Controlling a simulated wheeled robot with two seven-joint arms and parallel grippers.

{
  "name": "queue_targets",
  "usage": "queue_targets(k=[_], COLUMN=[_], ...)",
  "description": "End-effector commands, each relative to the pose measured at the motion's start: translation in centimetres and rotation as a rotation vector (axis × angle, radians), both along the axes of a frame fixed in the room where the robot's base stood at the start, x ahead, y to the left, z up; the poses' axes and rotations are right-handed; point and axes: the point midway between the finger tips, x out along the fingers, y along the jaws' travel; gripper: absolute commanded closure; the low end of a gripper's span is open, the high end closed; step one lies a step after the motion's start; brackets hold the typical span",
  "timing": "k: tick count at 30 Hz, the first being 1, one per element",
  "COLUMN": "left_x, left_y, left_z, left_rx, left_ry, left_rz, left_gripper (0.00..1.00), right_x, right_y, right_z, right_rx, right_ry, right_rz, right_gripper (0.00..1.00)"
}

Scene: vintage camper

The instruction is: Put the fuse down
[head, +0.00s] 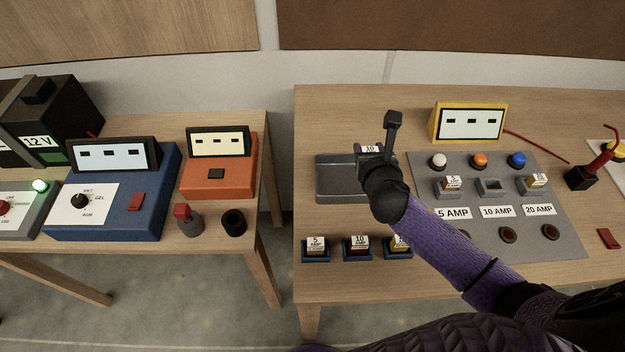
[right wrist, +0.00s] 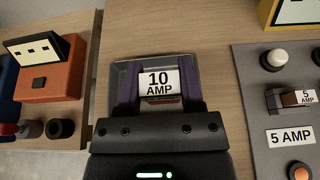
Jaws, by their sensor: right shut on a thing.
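My right gripper (head: 371,152) is shut on a fuse (right wrist: 160,84) with a white 10 AMP label. In the head view only the top of this fuse shows, between the fingers. The gripper is over the right part of a shallow grey tray (head: 334,182). In the right wrist view the tray (right wrist: 124,72) lies behind and around the fuse. I cannot tell whether the fuse touches the tray floor. No other object shows in the visible part of the tray. My left gripper is not in view.
A grey panel (head: 563,222) has a fuse in its 5 AMP slot, an empty middle slot (head: 492,186) and a fuse in its right slot. Fuses on blue stands (head: 316,248) line the front edge, one partly behind my arm. A yellow meter (head: 467,122) stands behind. A gap separates the left table.

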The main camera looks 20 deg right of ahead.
Motion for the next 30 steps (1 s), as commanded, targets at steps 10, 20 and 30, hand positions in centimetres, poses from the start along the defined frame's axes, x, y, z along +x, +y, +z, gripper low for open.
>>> queue_targets(k=[10,20,30], left_x=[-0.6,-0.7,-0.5], left_y=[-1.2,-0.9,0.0], left_z=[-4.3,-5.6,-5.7], left_rx=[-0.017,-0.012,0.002], left_ry=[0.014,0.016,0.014], left_rz=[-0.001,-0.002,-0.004], left_gripper=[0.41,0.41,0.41], right_x=[-0.1,-0.1,-0.1], right_y=[0.0,-0.1,-0.1], right_z=[-7.4,-9.7,-10.0], right_rx=[0.002,-0.001,-0.001], right_ry=[0.006,0.003,0.003], right_rz=[-0.002,-0.001,-0.001], right_gripper=[1.0,1.0,0.16])
